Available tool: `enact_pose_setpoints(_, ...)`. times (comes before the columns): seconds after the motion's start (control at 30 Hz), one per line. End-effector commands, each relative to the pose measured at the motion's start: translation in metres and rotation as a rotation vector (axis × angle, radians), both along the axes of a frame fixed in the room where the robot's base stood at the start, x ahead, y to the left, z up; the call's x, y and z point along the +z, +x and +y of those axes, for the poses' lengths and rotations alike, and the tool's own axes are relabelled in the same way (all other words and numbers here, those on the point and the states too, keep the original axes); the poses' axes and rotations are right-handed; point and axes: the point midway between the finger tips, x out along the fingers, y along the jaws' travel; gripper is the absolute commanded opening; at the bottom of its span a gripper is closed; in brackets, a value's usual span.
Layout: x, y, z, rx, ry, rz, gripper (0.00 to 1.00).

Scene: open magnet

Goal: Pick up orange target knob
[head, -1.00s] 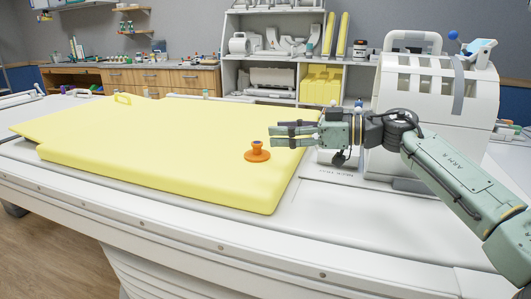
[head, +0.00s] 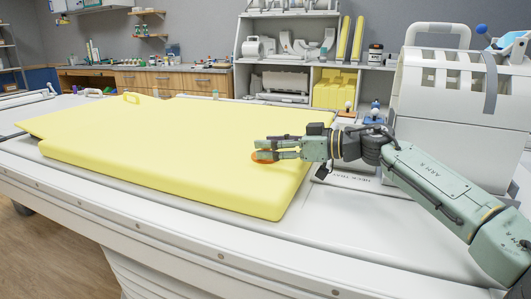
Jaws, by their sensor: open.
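The orange knob (head: 263,157) sits on the yellow pad (head: 170,150), near its right end. Its wide base shows as an orange patch, and its upper part is mostly hidden by my gripper's fingers. My gripper (head: 262,149) is open and points left, with its fingertips at the knob. I cannot tell whether the fingers touch the knob or stand on both sides of its stem.
The white table (head: 110,220) carries the pad. A white cage-like coil (head: 440,95) with a handle stands at the right, behind my arm. Shelves (head: 290,65) and a wooden cabinet (head: 165,80) stand at the back. The pad's left part is clear.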

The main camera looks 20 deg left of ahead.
Motion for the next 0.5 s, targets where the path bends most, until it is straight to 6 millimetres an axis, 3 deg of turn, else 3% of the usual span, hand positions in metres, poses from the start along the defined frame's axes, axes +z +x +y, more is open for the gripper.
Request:
enact_pose_setpoints(0.13, -0.001, 0.000, 0.015, 0.001, 0.001, -0.001, 0.49)
enact_pose_setpoints(0.4, -0.002, 0.000, 0.017, 0.000, 0.001, -0.001, 0.48)
enact_pose_setpoints(0.5, -0.002, 0.000, 0.017, 0.000, 0.001, -0.001, 0.41)
